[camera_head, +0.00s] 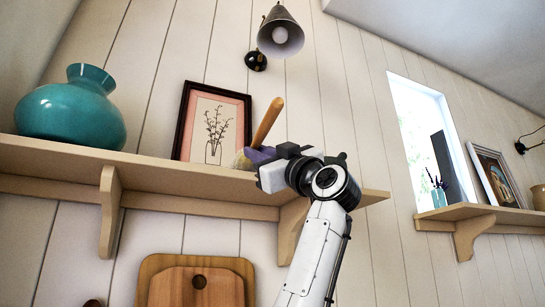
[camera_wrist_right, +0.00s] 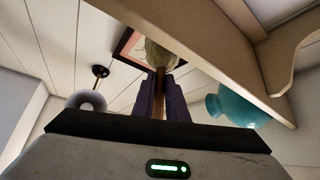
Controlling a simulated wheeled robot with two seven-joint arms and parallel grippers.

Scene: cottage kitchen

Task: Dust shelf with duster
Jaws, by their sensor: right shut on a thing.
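The duster's wooden handle (camera_head: 268,122) slants up to the right above the wooden shelf (camera_head: 150,168) in the head view. Its pale yellowish head (camera_head: 240,161) is at the shelf's right part, partly hidden by my gripper. My right gripper (camera_head: 260,155) is shut on the duster, its purple fingers around the handle. In the right wrist view, the duster head (camera_wrist_right: 162,53) sticks out beyond the fingertips, near the underside or edge of the shelf (camera_wrist_right: 205,45). I cannot tell whether the head touches the shelf. My left gripper is not in view.
A teal vase (camera_head: 70,112) stands on the shelf's left end, and a framed plant picture (camera_head: 212,125) leans behind the duster. A wall lamp (camera_head: 280,35) hangs above. Cutting boards (camera_head: 195,285) are below.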

